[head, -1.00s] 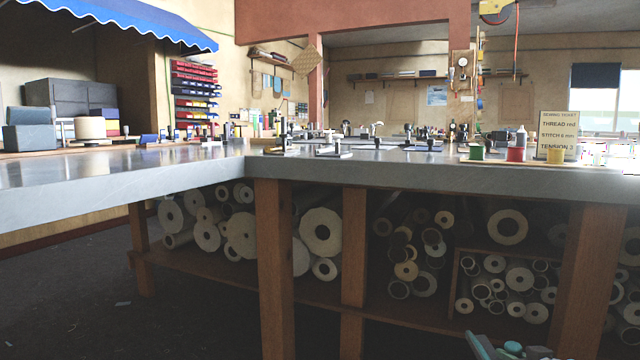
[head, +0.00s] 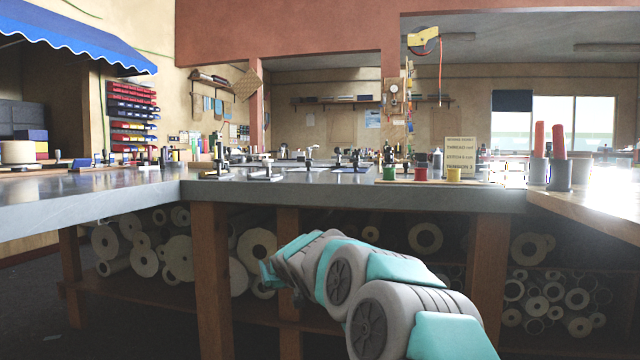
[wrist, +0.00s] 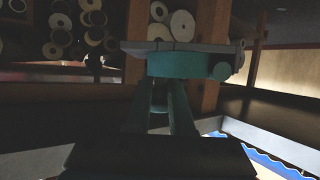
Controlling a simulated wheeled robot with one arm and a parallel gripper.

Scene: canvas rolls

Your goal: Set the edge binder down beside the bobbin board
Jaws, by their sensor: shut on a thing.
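A low board (head: 428,182) on the grey bench carries green, red and yellow spools and a sewing ticket card (head: 460,157); it looks like the bobbin board. In the dark wrist view, my gripper (wrist: 165,86) is shut on a piece with a flat grey plate (wrist: 180,46), which I take to be the edge binder. Its fine shape is hard to make out. In the head view my arm reaches left in front of the bench, below its top. The held piece cannot be made out there.
The grey bench top (head: 330,187) has several small tools along its back. A wooden table (head: 600,205) at the right holds grey cups with orange-red tops (head: 558,170). Rolls (head: 178,258) lie on the shelf below, between wooden legs (head: 212,280).

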